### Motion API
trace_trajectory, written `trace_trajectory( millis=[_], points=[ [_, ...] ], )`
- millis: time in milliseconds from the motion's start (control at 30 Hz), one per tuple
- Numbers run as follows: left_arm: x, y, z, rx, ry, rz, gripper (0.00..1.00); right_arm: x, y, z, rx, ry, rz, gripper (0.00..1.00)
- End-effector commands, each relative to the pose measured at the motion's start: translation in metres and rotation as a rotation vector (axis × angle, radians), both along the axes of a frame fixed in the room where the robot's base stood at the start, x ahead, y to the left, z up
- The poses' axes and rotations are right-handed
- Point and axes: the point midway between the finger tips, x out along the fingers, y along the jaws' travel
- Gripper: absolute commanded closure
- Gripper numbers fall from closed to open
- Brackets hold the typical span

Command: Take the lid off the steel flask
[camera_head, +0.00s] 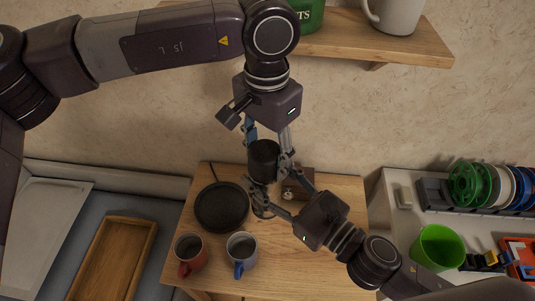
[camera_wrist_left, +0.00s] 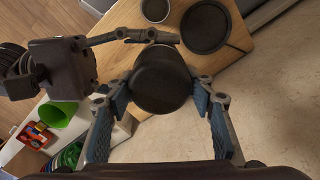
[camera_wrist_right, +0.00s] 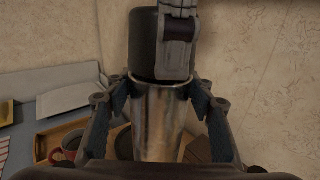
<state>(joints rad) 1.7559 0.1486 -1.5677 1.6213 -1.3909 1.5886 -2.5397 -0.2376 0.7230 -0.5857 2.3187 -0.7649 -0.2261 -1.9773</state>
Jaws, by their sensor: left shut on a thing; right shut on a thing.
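The black lid (camera_head: 263,160) is upright at the middle of the head view, directly above the steel flask (camera_head: 262,208). My left gripper (camera_head: 267,150) comes from above and is shut on the lid, which fills the space between its fingers in the left wrist view (camera_wrist_left: 160,82). My right gripper (camera_head: 268,186) is shut around the upper part of the flask, whose shiny steel wall shows in the right wrist view (camera_wrist_right: 158,120). The lid meets the flask's top edge in that view; I cannot tell whether a small gap is there. The flask's lower part is mostly hidden.
A round black plate (camera_head: 221,207), a red mug (camera_head: 190,252) and a grey mug with a blue handle (camera_head: 241,254) stand on the wooden table (camera_head: 292,268). A shelf (camera_head: 420,45) hangs above. A green cup (camera_head: 437,248) stands right, a wooden tray (camera_head: 113,262) lies left.

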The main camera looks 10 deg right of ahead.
Motion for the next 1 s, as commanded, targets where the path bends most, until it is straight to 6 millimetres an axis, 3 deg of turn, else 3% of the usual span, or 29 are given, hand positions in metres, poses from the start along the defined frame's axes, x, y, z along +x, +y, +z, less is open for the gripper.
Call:
trace_trajectory(
  millis=[1000],
  points=[
    [0.0005, 0.0049, 0.0019, -0.015, 0.019, 1.807, 0.8, -0.0008, 0.0019, 0.004, 0.002, -0.008, 0.006, 1.0]
  ],
)
